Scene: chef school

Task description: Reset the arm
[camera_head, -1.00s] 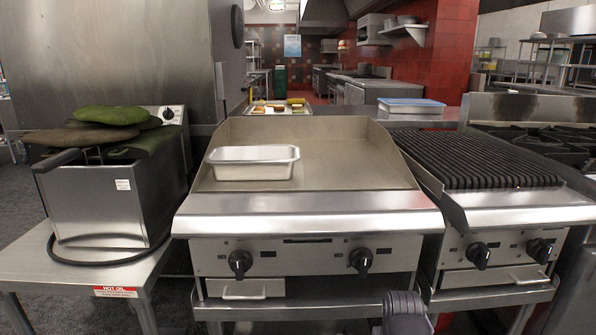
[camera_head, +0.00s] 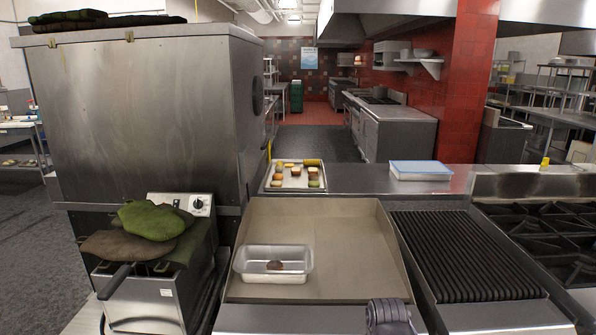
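A grey rounded part of my arm (camera_head: 388,316) shows at the bottom edge, in front of the griddle. My gripper itself is not in view, so its fingers and anything in them are hidden. A metal pan (camera_head: 262,251) sits on the left part of the flat griddle (camera_head: 345,250). A small brown item (camera_head: 275,265) shows inside the pan.
A ribbed grill (camera_head: 465,255) and a burner range (camera_head: 550,240) stand to the right. A fryer (camera_head: 140,300) with green and brown cloths (camera_head: 152,220) is at the left. Behind are a food tray (camera_head: 294,187) and a blue-lidded container (camera_head: 420,170). The griddle's right side is clear.

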